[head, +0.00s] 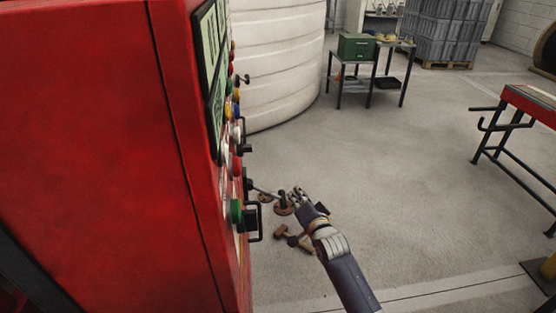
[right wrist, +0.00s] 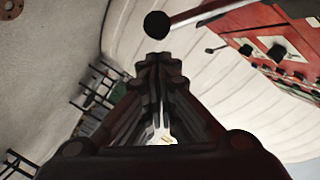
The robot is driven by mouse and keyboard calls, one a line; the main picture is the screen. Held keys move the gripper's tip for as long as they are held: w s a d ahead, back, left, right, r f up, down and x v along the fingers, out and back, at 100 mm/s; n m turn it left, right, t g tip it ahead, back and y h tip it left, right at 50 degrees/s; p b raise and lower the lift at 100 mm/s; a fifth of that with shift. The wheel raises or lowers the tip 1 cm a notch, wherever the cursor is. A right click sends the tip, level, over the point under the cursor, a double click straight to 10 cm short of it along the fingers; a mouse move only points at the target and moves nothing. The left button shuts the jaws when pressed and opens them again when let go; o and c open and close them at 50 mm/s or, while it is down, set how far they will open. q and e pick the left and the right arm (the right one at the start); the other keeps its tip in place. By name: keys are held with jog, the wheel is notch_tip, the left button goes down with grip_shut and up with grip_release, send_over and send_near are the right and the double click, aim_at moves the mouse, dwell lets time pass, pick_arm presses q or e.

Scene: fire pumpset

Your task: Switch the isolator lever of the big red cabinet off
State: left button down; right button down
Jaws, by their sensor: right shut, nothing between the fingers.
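The big red cabinet (head: 100,150) fills the left of the head view, its control face seen nearly edge-on. A lever with a metal rod (head: 264,191) sticks out to the right from the lower part of that face. In the right wrist view the lever's black ball knob (right wrist: 157,25) shows just beyond my fingertips, its rod (right wrist: 205,12) running to the upper right. My right gripper (head: 298,193) is shut and empty beside the knob end. A small gap seems to show between tips and knob; I cannot tell its depth. My left gripper is not in view.
Buttons and a black handle (head: 254,222) project from the cabinet face near the lever. Brown metal parts (head: 293,239) lie on the floor below. A white tank (head: 275,60) and a table with a green box (head: 357,46) stand behind. The middle floor is clear.

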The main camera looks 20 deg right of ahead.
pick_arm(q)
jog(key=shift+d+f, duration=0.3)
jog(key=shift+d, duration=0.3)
pick_arm(e)
jog(key=shift+w+a+f, duration=0.1)
jog(key=shift+a+f, duration=0.15)
jog(key=shift+f, duration=0.4)
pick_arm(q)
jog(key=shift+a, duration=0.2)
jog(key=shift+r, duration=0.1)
